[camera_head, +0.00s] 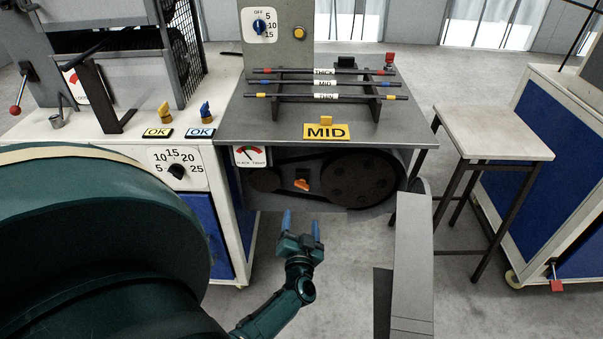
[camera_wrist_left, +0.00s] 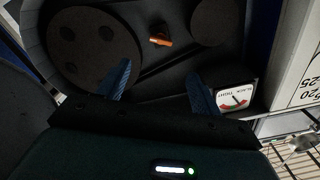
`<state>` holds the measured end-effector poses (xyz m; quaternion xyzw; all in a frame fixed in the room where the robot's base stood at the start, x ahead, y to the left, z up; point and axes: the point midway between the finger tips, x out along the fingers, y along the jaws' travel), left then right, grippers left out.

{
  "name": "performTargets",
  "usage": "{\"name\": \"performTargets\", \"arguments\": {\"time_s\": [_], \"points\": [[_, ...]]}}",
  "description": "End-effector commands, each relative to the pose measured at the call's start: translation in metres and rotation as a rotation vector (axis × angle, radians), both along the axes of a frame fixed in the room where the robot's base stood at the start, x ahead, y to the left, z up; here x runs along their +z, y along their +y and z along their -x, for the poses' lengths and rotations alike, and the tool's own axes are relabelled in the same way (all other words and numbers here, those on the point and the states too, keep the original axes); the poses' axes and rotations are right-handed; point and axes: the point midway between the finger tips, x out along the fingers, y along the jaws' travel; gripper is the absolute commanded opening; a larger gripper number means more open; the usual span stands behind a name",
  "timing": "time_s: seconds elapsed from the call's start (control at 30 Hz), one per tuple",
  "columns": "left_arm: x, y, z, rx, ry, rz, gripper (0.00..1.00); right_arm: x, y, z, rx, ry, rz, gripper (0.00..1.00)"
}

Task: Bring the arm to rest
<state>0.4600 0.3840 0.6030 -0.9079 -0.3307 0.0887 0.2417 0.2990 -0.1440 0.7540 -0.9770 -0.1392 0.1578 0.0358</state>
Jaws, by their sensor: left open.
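My left gripper (camera_head: 301,225) is low in front of the grey machine, below its belt and pulleys. Its two blue fingers point up and are apart, with nothing between them. In the left wrist view the open fingers (camera_wrist_left: 160,80) face the pulleys and the orange knob (camera_wrist_left: 160,40), touching nothing that I can see. The orange knob also shows in the head view (camera_head: 302,184). My right gripper is in neither view.
The grey machine table (camera_head: 255,128) carries a rack of three rods and a yellow MID sign (camera_head: 326,131). A slack/tight gauge (camera_head: 250,156) is on its front. A white cabinet (camera_head: 232,220) stands left, a stool (camera_head: 493,132) right. Open floor (camera_head: 350,260) lies below the gripper.

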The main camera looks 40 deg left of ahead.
Motion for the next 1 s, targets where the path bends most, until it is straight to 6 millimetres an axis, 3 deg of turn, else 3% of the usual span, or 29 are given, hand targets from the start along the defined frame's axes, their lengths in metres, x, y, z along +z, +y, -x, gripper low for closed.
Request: {"name": "performTargets", "arguments": {"time_s": [0.33,0.47,0.57,0.63,0.8,1.0], "points": [[0.001,-0.001,0.0,-0.01,-0.004,0.002,0.65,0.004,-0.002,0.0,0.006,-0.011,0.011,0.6],[0.014,-0.016,0.002,-0.116,-0.044,0.025,0.65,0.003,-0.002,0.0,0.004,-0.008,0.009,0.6],[0.033,-0.048,0.01,-0.291,-0.084,0.082,0.65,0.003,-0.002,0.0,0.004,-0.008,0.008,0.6],[0.049,-0.08,0.021,-0.436,-0.092,0.145,0.65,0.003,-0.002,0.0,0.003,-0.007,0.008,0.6],[0.083,-0.155,0.064,-0.708,-0.036,0.33,0.65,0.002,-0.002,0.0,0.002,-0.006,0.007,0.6],[0.112,-0.203,0.109,-0.831,0.055,0.495,0.65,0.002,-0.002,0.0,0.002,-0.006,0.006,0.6]]}}
